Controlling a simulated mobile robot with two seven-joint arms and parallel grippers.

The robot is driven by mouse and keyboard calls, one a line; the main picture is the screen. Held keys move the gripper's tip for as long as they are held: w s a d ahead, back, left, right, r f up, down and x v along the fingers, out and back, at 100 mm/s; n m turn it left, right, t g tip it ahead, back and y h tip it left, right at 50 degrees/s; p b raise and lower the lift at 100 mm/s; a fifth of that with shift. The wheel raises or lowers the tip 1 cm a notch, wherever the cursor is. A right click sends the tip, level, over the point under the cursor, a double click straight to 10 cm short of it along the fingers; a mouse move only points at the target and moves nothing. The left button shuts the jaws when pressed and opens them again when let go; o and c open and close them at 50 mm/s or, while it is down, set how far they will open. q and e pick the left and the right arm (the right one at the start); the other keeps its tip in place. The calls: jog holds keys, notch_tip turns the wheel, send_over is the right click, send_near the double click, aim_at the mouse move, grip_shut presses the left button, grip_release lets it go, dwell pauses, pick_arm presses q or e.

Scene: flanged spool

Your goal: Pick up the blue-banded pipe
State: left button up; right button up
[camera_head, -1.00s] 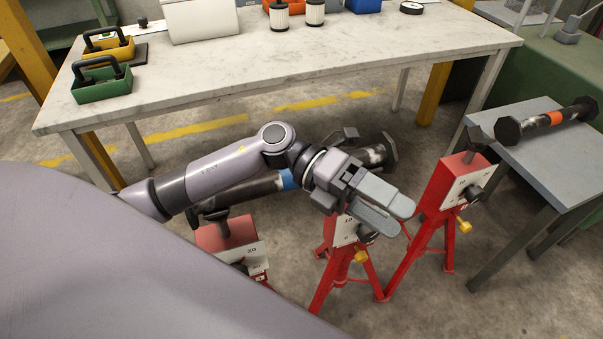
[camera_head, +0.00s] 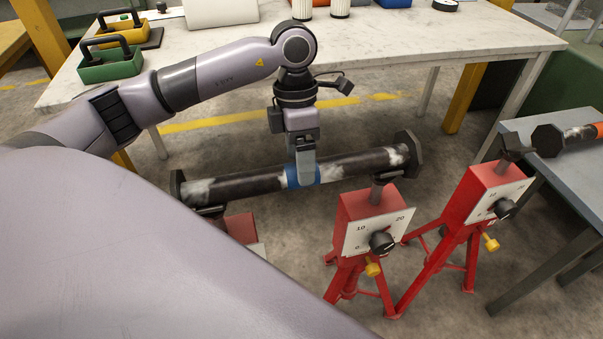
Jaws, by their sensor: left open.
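The blue-banded pipe (camera_head: 245,183) is a dark, white-smudged tube with black flanges at both ends and a blue band (camera_head: 318,174) near its middle. It lies across red stands, one under its right part and one under its left end. My left gripper (camera_head: 304,178) points down at the blue band from above and behind, its fingers overlapping the band in the head view. It is open. The near finger covers part of the band, and the far finger is hidden. My right gripper is not in view.
Red stands (camera_head: 366,215) with dials stand in front, another red stand (camera_head: 484,192) to the right. An orange-banded pipe (camera_head: 580,137) lies on a grey table (camera_head: 560,178). Behind is a marble-topped workbench (camera_head: 400,45) with green and yellow carriers.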

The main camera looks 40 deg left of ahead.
pick_arm(q)
jog(key=f, duration=0.3)
jog(key=shift+s+d+f, duration=0.3)
jog(key=shift+s, duration=0.05)
grip_shut()
jog(key=shift+w+r, duration=0.1)
jog(key=shift+r, duration=0.05)
jog(key=shift+r, duration=0.15)
